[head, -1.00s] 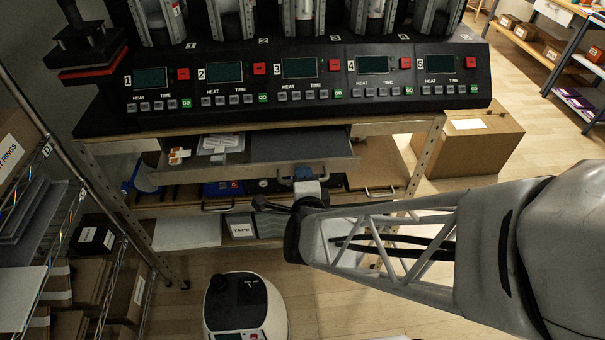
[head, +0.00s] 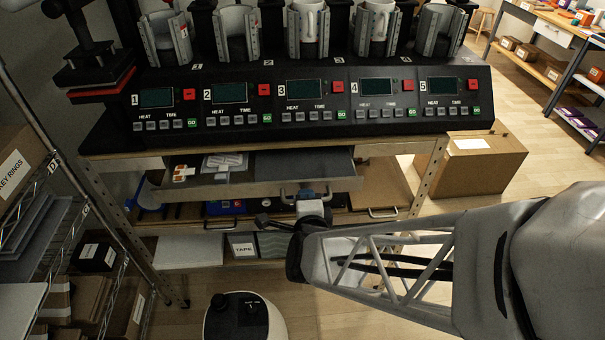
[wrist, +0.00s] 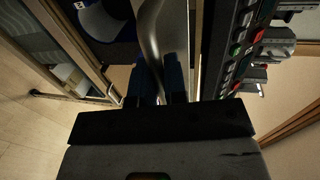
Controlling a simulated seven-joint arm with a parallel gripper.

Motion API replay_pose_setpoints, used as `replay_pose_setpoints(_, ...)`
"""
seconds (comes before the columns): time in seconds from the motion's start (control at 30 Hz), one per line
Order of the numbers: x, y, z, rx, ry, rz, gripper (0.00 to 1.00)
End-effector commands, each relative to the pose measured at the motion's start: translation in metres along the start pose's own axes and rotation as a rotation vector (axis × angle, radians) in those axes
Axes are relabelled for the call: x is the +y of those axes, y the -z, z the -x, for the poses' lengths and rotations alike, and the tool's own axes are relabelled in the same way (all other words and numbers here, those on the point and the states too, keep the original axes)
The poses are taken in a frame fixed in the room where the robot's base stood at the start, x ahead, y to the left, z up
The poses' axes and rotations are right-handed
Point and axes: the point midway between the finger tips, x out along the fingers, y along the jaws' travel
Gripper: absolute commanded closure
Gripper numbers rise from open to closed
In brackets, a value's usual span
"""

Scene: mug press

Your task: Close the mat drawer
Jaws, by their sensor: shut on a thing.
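The mat drawer (head: 270,190) is the shallow top drawer under the press bench. It is pulled out, with a dark flat mat (head: 300,164) on its right side and white papers and small cards (head: 222,162) on its left. Its metal handle (wrist: 152,30) shows in the wrist view, running up between my blue fingertips. My gripper (head: 307,193) is at the drawer front in the head view, shut on the handle. It also shows in the wrist view (wrist: 158,82). My wrist hides part of the drawer front.
The press bench (head: 300,130) with several mug presses stands above the drawer. A lower drawer with a handle (head: 383,213) is below at the right. A wire shelf (head: 75,210) stands at the left, a cardboard box (head: 485,165) at the right. A white rounded machine (head: 243,318) stands on the floor.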

Motion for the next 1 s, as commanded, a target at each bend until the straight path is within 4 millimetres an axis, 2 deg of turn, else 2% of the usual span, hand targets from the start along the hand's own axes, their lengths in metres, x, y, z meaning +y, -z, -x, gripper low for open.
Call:
replay_pose_setpoints(0.8,-0.024,-0.001,-0.109,0.0,0.001,0.0,1.0)
replay_pose_setpoints(1.0,-0.027,0.0,-0.122,-0.001,0.002,0.001,1.0)
